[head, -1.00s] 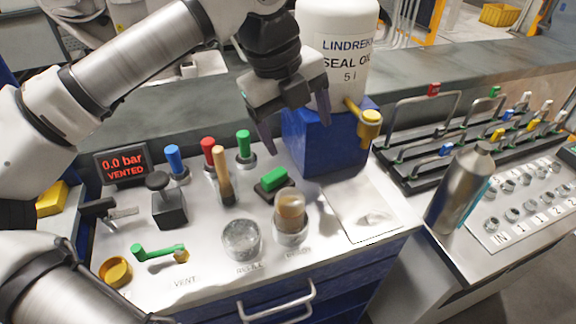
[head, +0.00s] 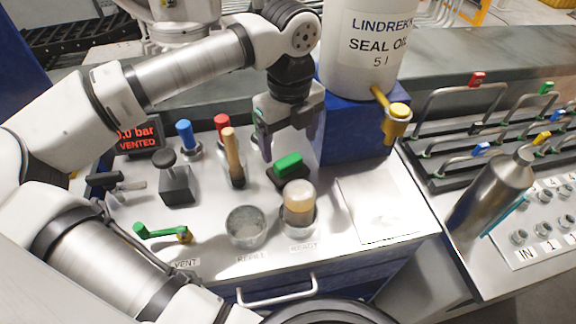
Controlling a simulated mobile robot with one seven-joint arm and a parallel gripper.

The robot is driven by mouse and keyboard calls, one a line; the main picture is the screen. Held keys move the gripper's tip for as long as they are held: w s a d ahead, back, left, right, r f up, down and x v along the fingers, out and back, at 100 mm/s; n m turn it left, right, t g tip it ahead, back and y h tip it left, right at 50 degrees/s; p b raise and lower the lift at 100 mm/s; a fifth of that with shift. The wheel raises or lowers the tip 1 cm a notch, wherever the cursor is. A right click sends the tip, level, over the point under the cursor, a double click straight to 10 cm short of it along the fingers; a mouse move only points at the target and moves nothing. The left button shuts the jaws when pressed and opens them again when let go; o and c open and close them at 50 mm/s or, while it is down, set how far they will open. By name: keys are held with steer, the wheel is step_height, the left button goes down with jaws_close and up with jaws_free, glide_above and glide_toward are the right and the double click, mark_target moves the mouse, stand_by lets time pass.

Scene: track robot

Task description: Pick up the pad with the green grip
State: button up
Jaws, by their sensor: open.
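The pad with the green grip (head: 289,163) lies on the bench top, a dark block with a green bar on it. It sits behind the glass jar with tan contents and in front of the blue block. My gripper (head: 288,150) hangs just above and around the pad's back, pointing down, with its fingers apart and nothing between them. I cannot tell whether a finger touches the pad. The green-topped tool seen earlier behind it is hidden by my gripper.
A tan wooden handle (head: 230,150) and red (head: 221,122) and blue (head: 184,130) handles stand to the left. The tan-filled jar (head: 299,200) and an empty glass (head: 246,228) stand in front. The blue block (head: 350,145) bears a white oil container (head: 362,50). A white sheet (head: 378,210) lies right.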

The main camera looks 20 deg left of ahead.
mark_target(288, 160)
steer(key=f+p, duration=0.1)
steer(key=f, duration=0.4)
steer(key=shift+w+a+p, duration=0.15)
steer(key=shift+a+p, duration=0.05)
steer(key=shift+p, duration=0.15)
steer(key=shift+c, duration=0.3)
steer(key=c, duration=1.1)
step_height(288, 160, up, 20)
steer(key=p, duration=0.9)
